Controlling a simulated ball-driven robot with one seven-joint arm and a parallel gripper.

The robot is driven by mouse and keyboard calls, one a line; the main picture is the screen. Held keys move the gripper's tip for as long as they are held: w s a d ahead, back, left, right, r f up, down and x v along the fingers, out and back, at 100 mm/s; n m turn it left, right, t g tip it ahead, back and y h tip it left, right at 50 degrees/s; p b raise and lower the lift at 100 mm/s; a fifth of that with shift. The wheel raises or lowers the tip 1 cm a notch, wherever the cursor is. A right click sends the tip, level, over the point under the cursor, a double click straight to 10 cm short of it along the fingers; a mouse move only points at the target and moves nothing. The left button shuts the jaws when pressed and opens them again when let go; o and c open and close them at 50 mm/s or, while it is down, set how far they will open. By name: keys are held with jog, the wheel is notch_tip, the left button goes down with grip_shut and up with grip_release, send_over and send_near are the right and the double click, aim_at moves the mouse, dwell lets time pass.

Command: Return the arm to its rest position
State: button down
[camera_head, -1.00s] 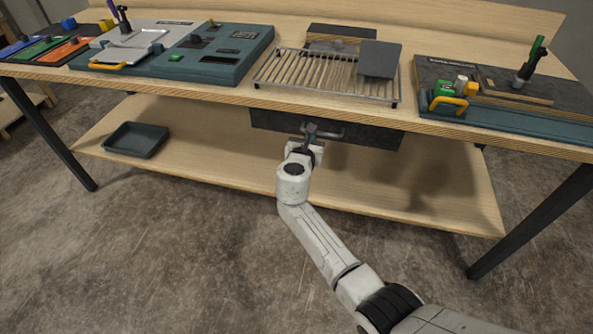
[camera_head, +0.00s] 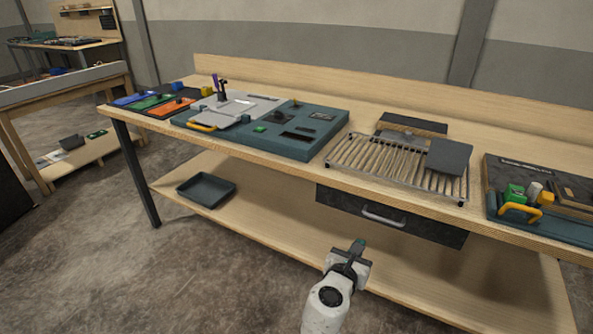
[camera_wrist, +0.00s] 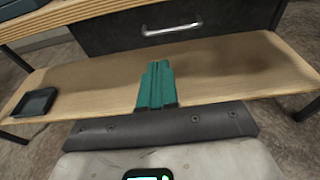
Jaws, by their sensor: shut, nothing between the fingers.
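My gripper (camera_head: 354,249) is in front of the workbench, below the dark drawer (camera_head: 390,214) and apart from its metal handle (camera_head: 384,217). Its fingers are together with nothing between them. In the wrist view my gripper (camera_wrist: 157,65) shows as two teal fingers side by side, pointing toward the lower shelf (camera_wrist: 90,85). The drawer (camera_wrist: 190,22) with its handle (camera_wrist: 172,29) is beyond the fingertips and looks shut. My arm rises from the bottom edge of the head view; most of it is out of view.
The bench top (camera_head: 262,160) carries a teal console (camera_head: 290,145), a slatted metal rack (camera_head: 375,163) and a dark board with a yellow handle (camera_head: 519,210). A dark tray (camera_head: 206,189) stands on the lower shelf. The floor (camera_head: 180,275) at left front is clear.

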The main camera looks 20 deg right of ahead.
jog(key=s+d+f+m+g+y, duration=0.1)
jog(key=s+d+f+m+g, duration=0.15)
jog(key=s+m, duration=0.3)
jog(key=s+d+f+m+g+y, duration=0.1)
jog(key=s+f+m+g, duration=0.15)
jog(key=s+m, duration=0.35)
jog(key=s+d+f+m+g+y, duration=0.1)
jog(key=s+f+m, duration=0.3)
jog(key=s, duration=0.4)
jog(key=s+a+m+g+y, duration=0.2)
jog(key=s+m, duration=0.4)
jog(key=s, duration=0.3)
jog(key=s+a+m+g+y, duration=0.2)
jog(key=s+a+m+y, duration=0.2)
jog(key=s, duration=0.5)
jog(key=shift+s+a+f+m+y+p, duration=0.2)
jog(key=shift+s+f+m+y+p, duration=0.15)
jog(key=shift+m+y, duration=0.65)
